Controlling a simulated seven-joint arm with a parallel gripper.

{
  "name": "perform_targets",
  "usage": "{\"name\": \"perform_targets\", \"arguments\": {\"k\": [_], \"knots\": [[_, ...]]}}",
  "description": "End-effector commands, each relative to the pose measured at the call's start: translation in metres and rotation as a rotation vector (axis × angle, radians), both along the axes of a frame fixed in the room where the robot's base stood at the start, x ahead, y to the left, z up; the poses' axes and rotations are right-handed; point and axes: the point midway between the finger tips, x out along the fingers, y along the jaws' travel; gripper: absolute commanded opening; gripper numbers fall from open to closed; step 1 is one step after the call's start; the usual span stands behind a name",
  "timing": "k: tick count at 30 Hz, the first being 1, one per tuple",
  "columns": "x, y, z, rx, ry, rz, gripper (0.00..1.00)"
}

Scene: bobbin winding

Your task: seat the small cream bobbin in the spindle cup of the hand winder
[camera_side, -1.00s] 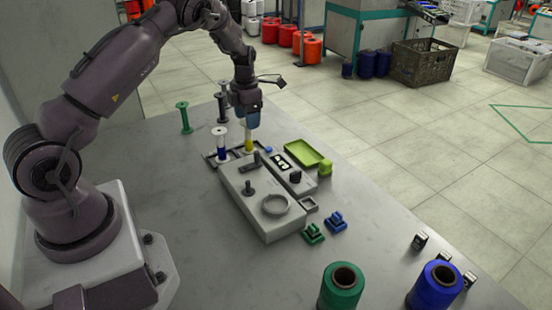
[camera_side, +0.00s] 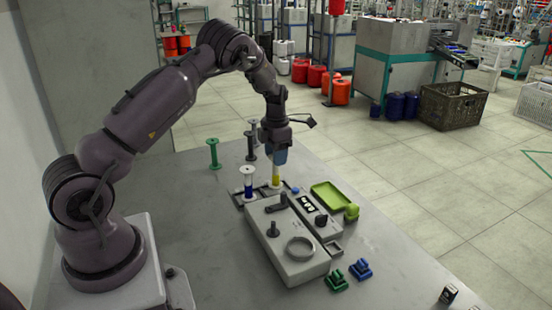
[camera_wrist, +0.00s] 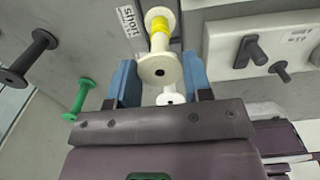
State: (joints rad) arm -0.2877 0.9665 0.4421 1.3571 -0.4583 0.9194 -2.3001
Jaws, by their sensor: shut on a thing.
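My gripper (camera_side: 275,160) points down with its blue fingers shut on the upper end of the cream bobbin (camera_side: 276,181), which has a yellow thread band. The bobbin is upright at the dark tray (camera_side: 237,197) behind the winder; I cannot tell whether it touches the tray. In the wrist view, the bobbin's round cream flange (camera_wrist: 160,69) shows between the fingertips (camera_wrist: 161,82). The grey hand winder (camera_side: 283,270) stands in front, with a round ring (camera_side: 300,248) and an upright knob (camera_side: 272,230) on top. I cannot tell which part is the spindle cup.
A green spool (camera_side: 213,153) and dark spools (camera_side: 251,145) stand behind. A lime tray (camera_side: 332,196) lies right of the winder. Green (camera_side: 336,280) and blue (camera_side: 360,268) blocks lie in front. The table's left is clear.

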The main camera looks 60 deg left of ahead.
Motion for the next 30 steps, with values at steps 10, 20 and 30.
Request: {"name": "perform_targets", "arguments": {"k": [10,20,30], "knots": [[0.000,0.000,0.022,0.001,-0.002,0.000,0.32],[0.000,0.000,0.033,0.000,0.000,0.000,0.32],[0.014,-0.020,0.039,0.001,-0.003,-0.048,0.32]]}}
